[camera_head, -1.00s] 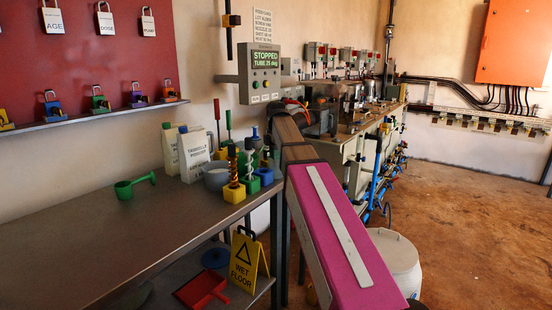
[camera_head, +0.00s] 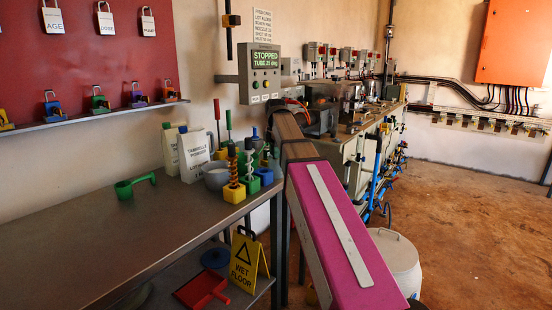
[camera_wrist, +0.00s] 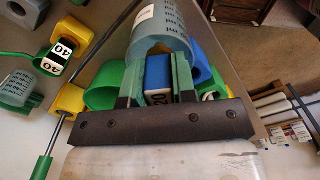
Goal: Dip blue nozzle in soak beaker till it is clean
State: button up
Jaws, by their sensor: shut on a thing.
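In the wrist view my gripper (camera_wrist: 155,88) is shut on a blue piece (camera_wrist: 158,70) with a white label marked 20, apparently the blue nozzle. Green fingers clasp it on both sides, and its far end is hidden. A grey-blue beaker (camera_wrist: 163,28) with printed lettering lies just beyond the fingertips. I cannot tell whether the nozzle is inside it or in front of it. In the head view my arm hides the gripper. A grey pot (camera_head: 216,175) stands on the bench there; I cannot tell if it is the same beaker.
Blue (camera_head: 263,177) and yellow (camera_head: 234,194) blocks crowd the bench beside the grey pot. Two white bottles (camera_head: 195,156) stand behind. A green scoop (camera_head: 135,185) lies left; the front bench is clear.

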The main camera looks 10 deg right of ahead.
jog(key=shift+r, duration=2.6)
jog(key=shift+r, duration=0.1)
jog(key=shift+r, duration=1.95)
